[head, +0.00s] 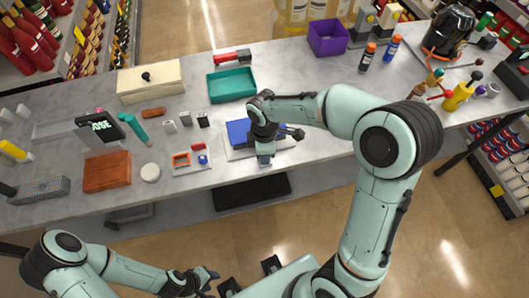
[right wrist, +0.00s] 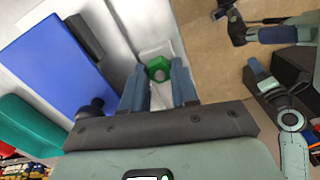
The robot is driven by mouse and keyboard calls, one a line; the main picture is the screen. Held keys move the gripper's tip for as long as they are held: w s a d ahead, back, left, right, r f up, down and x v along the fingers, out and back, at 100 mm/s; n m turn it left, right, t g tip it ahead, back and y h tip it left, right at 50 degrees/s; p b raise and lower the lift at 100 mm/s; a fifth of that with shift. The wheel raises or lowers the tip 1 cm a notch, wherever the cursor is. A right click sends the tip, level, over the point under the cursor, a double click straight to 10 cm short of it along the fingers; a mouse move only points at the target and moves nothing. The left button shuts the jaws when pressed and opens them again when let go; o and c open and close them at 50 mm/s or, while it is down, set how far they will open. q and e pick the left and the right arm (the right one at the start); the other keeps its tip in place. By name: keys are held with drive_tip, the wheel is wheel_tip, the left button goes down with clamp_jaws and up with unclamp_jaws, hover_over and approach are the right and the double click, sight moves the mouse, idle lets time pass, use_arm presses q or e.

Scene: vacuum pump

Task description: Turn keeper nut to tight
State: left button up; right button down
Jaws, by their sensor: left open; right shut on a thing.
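The keeper nut (right wrist: 158,68) is a green hexagonal piece on a pale mount in the right wrist view. My right gripper (right wrist: 159,80) has one blue-grey finger on each side of it and is shut on it. In the head view my right gripper (head: 264,160) points down at the front edge of the pump's base plate (head: 232,154), and the nut is hidden there. The pump's blue body (head: 238,132) sits on this plate, partly covered by my arm; it also shows in the right wrist view (right wrist: 55,65). My left gripper (head: 208,279) is open and empty, low over the floor, away from the table.
On the grey table (head: 330,110) a teal tray (head: 232,86) lies behind the pump. A small tray with an orange frame and red and blue pieces (head: 191,158) is left of it. Bottles and a purple bin (head: 327,37) stand farther right. Table right of the pump is fairly clear.

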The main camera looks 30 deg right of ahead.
drive_tip(key=m+b, duration=0.1)
drive_tip(key=m, duration=0.5)
drive_tip(key=shift+m, duration=0.3)
use_arm(q)
drive_tip(key=f, duration=0.1)
drive_tip(key=s+f, duration=0.1)
drive_tip(key=b, duration=0.1)
drive_tip(key=shift+s+f, duration=0.25)
drive_tip(key=shift+f, duration=0.15)
use_arm(e)
drive_tip(key=m, duration=0.6)
drive_tip(key=shift+m, duration=0.3)
drive_tip(key=c, duration=0.9)
unclamp_jaws()
drive_tip(key=shift+o, duration=0.2)
use_arm(q)
drive_tip(key=shift+w+r+p, duration=0.3)
drive_tip(key=shift+r+p, duration=0.1)
drive_tip(key=shift+r, duration=0.15)
drive_tip(key=shift+w+r+p, duration=0.25)
drive_tip(key=shift+r+p, duration=0.15)
drive_tip(key=shift+r, duration=0.1)
use_arm(e)
wheel_tip(320, 180, up, 14)
drive_tip(key=shift+f, duration=0.25)
